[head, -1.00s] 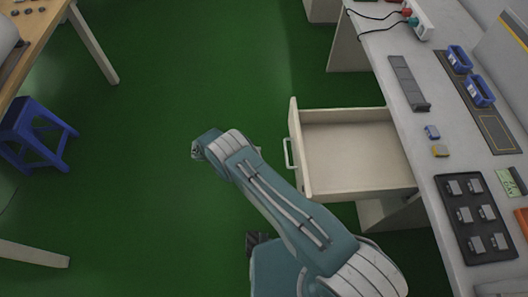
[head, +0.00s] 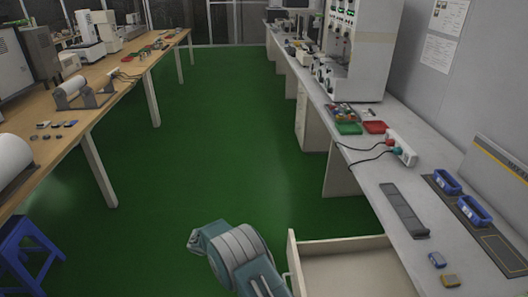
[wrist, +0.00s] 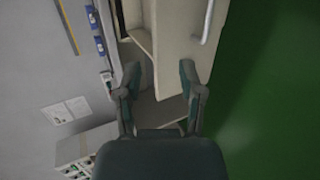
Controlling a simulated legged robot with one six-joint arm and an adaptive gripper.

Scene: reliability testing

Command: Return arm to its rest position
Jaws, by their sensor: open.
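My arm (head: 240,258), teal with pale bands, rises from the bottom of the head view, left of the open drawer. My gripper (wrist: 159,80) shows in the wrist view with its two dark fingers spread and nothing between them. I cannot make out its fingers in the head view. The pale drawer (head: 335,246) stands pulled out from the right-hand bench; its lower part is cut off by the frame. In the wrist view the drawer's handle (wrist: 207,24) is beyond the fingers, at the top.
The right-hand bench (head: 366,205) carries blue bins (head: 473,210), a grey strip (head: 404,210) and a power strip (head: 401,148). A wooden table (head: 125,72) runs along the left, with a blue stool (head: 28,243) beside it. The green floor (head: 225,130) between them is clear.

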